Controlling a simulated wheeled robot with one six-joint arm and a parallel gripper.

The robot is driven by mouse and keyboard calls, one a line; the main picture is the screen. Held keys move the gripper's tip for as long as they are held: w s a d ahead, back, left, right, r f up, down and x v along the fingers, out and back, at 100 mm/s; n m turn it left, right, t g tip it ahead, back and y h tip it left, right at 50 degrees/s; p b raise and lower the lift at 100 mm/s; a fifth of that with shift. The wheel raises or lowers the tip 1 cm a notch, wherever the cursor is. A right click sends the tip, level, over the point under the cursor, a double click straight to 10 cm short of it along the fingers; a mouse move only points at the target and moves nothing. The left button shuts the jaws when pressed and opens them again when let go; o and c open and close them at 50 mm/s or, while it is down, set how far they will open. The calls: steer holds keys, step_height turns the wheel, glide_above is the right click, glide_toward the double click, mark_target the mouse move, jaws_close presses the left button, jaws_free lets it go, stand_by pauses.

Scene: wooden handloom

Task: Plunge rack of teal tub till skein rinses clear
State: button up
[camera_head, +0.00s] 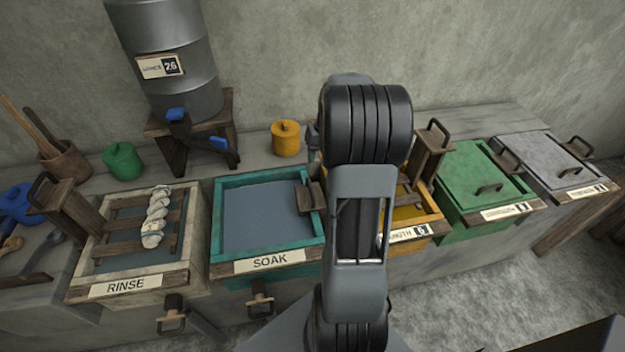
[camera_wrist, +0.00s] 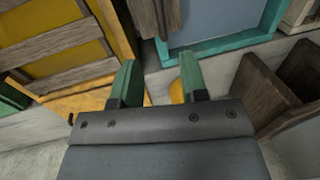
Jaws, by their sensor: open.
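The teal tub (camera_head: 225,228), labelled SOAK, holds blue-grey water (camera_head: 258,212). A brown wooden piece (camera_head: 313,197) stands at its right side, partly hidden by my arm. The teal tub's rim also shows in the wrist view (camera_wrist: 225,46). A pale twisted skein (camera_head: 155,218) lies on the slatted rack (camera_head: 128,226) of the cream tub labelled RINSE (camera_head: 196,235), not in the teal tub. My gripper (camera_wrist: 157,68) is open and empty, its green fingers apart near the gap between the teal and yellow tubs. In the head view my arm hides the gripper.
The yellow tub (camera_wrist: 75,98) has a slatted rack. A lidded green tub (camera_head: 465,180) and grey tub (camera_head: 545,160) stand right. A metal barrel (camera_head: 170,60) on a wooden stand (camera_head: 225,125), a yellow canister (camera_head: 286,138) and a green canister (camera_head: 122,160) stand behind.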

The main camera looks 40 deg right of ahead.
mark_target(311, 186)
steer(key=f, duration=0.3)
steer(key=a+f, duration=0.1)
steer(key=f, duration=0.3)
steer(key=w+a+f, duration=0.1)
steer(key=f, duration=0.3)
steer(key=shift+f, duration=0.15)
steer(key=shift+c, duration=0.4)
jaws_close()
